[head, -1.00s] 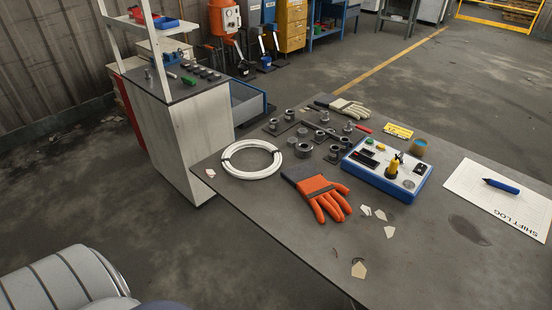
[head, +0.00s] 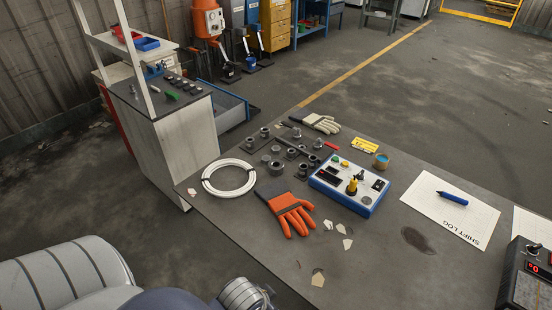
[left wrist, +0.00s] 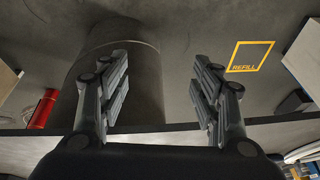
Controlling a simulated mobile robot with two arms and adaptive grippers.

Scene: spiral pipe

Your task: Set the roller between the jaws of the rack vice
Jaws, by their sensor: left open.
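My left gripper (left wrist: 160,88) is open in the left wrist view, with nothing between its fingers. In the head view my left arm is low at the left, and its fingers do not show. A small blue device (head: 154,71) on the rack's counter may be the vice; its jaws are too small to make out. Several dark round metal parts (head: 277,168) stand on the table (head: 350,262); I cannot tell whether one is the roller. A green piece (head: 172,96) lies on the rack counter beside a row of dark pieces. My right gripper is not in view.
The rack (head: 178,145) stands left of the table, with upright posts and a shelf (head: 131,43). The table holds a white hose coil (head: 228,178), orange glove (head: 290,211), blue control box (head: 350,187) and paper sheet (head: 450,206).

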